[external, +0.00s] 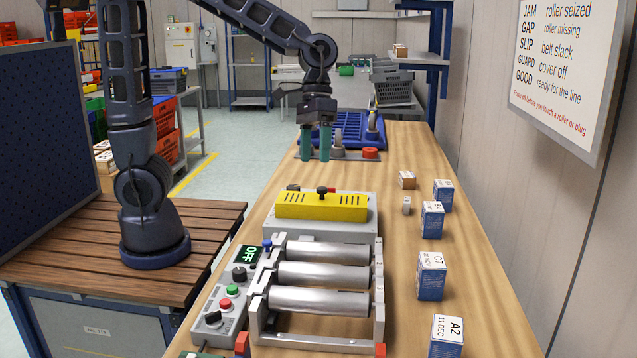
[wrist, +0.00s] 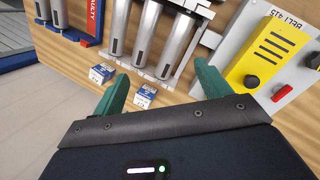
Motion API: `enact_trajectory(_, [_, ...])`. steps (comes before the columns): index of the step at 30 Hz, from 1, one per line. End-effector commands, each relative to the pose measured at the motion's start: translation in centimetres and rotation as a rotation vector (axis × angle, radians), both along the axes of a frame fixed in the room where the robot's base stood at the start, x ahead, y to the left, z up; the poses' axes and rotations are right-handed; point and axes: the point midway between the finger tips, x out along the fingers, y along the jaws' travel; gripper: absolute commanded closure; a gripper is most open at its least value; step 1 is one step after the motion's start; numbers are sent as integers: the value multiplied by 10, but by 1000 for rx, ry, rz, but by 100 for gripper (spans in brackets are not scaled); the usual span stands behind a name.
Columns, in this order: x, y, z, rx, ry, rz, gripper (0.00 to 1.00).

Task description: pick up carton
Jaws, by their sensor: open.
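Several blue-and-white cartons stand upright along the right side of the wooden bench: one marked A2 (external: 446,337), one marked C7 (external: 431,277), another (external: 432,220), and one farther back (external: 443,193). A small brown carton (external: 407,180) lies near the farthest one. Which cartons these are, I cannot tell.
A roller unit (external: 320,275) with a yellow cover (external: 321,206) and a control panel (external: 222,303) fills the bench's near left. A blue tray (external: 362,135) and a red-topped part (external: 370,154) are at the far end. A wall sign stands at right.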

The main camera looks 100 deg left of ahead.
Motion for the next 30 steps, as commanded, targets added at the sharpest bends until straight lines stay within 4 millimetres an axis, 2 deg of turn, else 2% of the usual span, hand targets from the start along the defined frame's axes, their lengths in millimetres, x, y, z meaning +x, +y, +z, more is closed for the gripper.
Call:
enact_trajectory(3, [27, -3, -16, -61, 62, 58, 24])
enact_trajectory(15, [110, -9, -70, -280, 265, 263, 24])
enact_trajectory(30, [206, 1, -146, -593, 536, 524, 24])
